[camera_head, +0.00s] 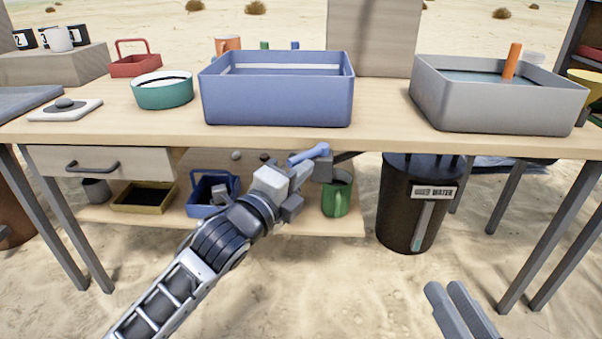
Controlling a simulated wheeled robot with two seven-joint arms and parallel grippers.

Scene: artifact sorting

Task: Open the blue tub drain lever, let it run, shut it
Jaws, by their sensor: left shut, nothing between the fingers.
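The blue tub (278,100) stands on the table near its front edge, with a pale band visible inside its far wall. Its blue drain lever (309,154) shows below the table's front edge, slanting slightly up to the right. My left gripper (304,174) is shut and empty, just below the lever and very close to it. I cannot tell whether it touches the lever. My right gripper (462,312) is low at the right, far from the tub. Its two fingers point up side by side, and whether they are shut is unclear.
A grey tub (498,105) with an orange stick (512,61) stands at the right. A teal bowl (163,93) sits left of the blue tub. Below are a drawer (130,165), a green mug (337,196) on a shelf and a dark water barrel (405,215).

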